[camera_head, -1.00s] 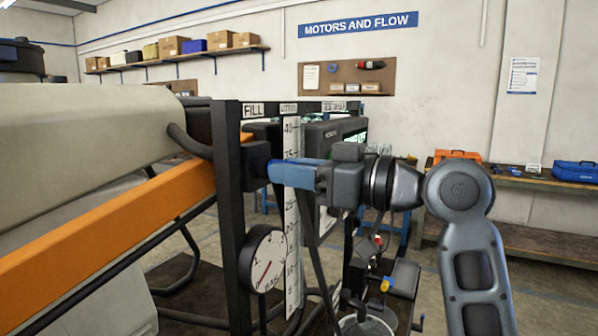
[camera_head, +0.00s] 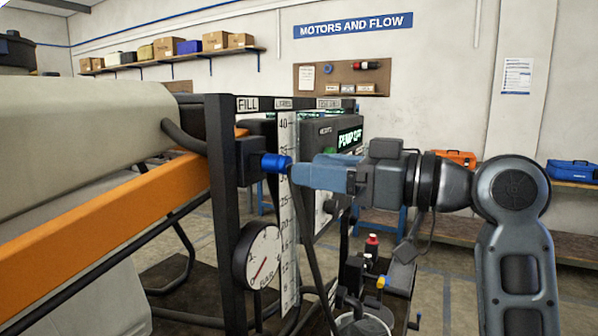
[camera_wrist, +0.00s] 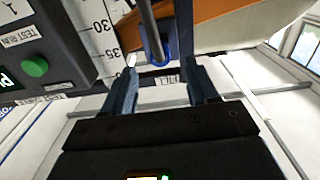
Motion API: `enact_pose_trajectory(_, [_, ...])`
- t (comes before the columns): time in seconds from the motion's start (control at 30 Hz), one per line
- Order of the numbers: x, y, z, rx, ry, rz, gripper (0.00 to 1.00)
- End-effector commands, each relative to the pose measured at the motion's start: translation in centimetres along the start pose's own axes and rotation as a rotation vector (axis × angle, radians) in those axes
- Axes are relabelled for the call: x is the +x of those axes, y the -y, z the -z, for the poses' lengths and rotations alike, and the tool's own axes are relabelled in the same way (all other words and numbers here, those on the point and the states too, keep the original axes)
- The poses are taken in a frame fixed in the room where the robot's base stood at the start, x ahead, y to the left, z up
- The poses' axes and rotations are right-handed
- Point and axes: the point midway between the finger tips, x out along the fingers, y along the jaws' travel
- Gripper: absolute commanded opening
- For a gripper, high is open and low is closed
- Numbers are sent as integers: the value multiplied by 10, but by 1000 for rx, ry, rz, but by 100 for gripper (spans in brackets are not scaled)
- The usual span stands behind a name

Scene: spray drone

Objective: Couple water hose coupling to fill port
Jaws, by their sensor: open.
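The blue water hose coupling (camera_head: 276,163) sits against the dark fill port block (camera_head: 248,161) on the upright frame post, under the FILL label. It points out level to the right. A dark hose (camera_head: 302,215) hangs down from near its outer end. My gripper (camera_head: 294,176) is just right of the coupling, with a small gap, and holds nothing. In the wrist view the coupling (camera_wrist: 160,50) and its hose show beyond my gripper's (camera_wrist: 163,66) two spread fingers. How far the coupling is seated inside the port is hidden.
A white level scale (camera_head: 288,220) and a round pressure gauge (camera_head: 259,256) stand close below the port. The pump box (camera_head: 335,150) is behind my gripper. An orange beam (camera_head: 120,225) runs left. A bucket (camera_head: 362,325) stands low in front.

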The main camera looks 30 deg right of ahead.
Motion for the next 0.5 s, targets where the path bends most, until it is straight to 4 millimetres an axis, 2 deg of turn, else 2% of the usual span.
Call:
enact_pose_trajectory(0.1, [-16,-1,-1,0,-1,-2,58])
enact_pose_trajectory(0.2, [-22,0,0,0,-1,-1,58])
enact_pose_trajectory(0.5, [-25,0,0,0,0,0,58])
